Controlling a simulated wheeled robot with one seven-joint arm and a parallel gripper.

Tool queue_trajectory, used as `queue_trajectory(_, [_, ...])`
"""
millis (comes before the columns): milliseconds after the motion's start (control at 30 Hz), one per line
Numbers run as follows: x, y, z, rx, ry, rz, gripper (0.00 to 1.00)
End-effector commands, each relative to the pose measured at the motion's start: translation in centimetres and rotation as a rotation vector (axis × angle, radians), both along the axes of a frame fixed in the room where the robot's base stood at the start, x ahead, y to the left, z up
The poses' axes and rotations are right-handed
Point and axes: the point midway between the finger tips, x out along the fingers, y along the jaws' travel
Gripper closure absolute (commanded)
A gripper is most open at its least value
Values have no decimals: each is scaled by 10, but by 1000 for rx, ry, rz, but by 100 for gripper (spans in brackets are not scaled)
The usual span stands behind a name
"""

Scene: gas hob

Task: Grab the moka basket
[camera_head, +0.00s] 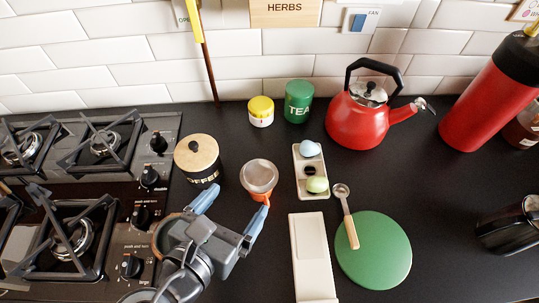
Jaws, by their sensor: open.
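A small round metallic cup with a pale rim and a greyish top face (259,176), which looks like the moka basket, stands on the dark counter in the middle. An orange-red bit shows at its lower right, by my right fingertip. My gripper (239,196) is open, with its two blue fingers pointing up the picture toward the cup. The left fingertip is left of and below the cup. The right fingertip is close below its right side; I cannot tell whether it touches. Nothing shows between the fingers. A copper-coloured round rim (158,238) is partly hidden behind my gripper.
An egg tray (308,151) with two eggs is to the right. A cream board (308,240), green round board (378,262) and spoon are lower right. A red kettle (358,120) stands behind; the hob is left.

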Motion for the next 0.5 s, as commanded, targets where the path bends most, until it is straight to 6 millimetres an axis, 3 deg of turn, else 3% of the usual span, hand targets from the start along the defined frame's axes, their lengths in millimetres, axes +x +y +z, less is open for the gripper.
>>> queue_trajectory(500, [44,-26,-16,-2,1,-2,9])
